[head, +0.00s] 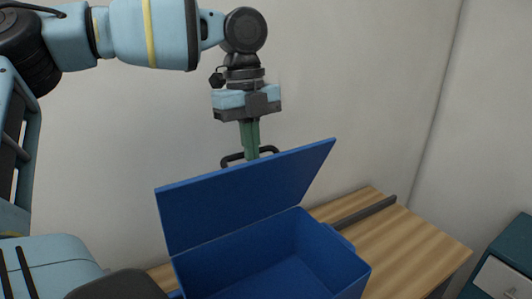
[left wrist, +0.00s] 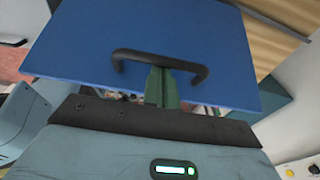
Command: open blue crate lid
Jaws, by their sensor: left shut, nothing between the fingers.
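The blue crate (head: 275,271) stands on the wooden counter with its lid (head: 245,196) raised, tilted up from the back of the crate. The crate's inside shows blue walls and floor, and I see nothing in the visible part. My left gripper (head: 251,153) is shut behind the raised lid, at the dark handle (head: 232,160). In the left wrist view the lid's outer face (left wrist: 160,30) fills the top, and the green fingers (left wrist: 160,80) overlap the handle (left wrist: 130,53). Whether they touch it I cannot tell. My right gripper is not in view.
The wooden counter (head: 418,246) has free room to the right of the crate. A dark teal drawer unit (head: 517,246) stands at the far right. A pale wall is behind.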

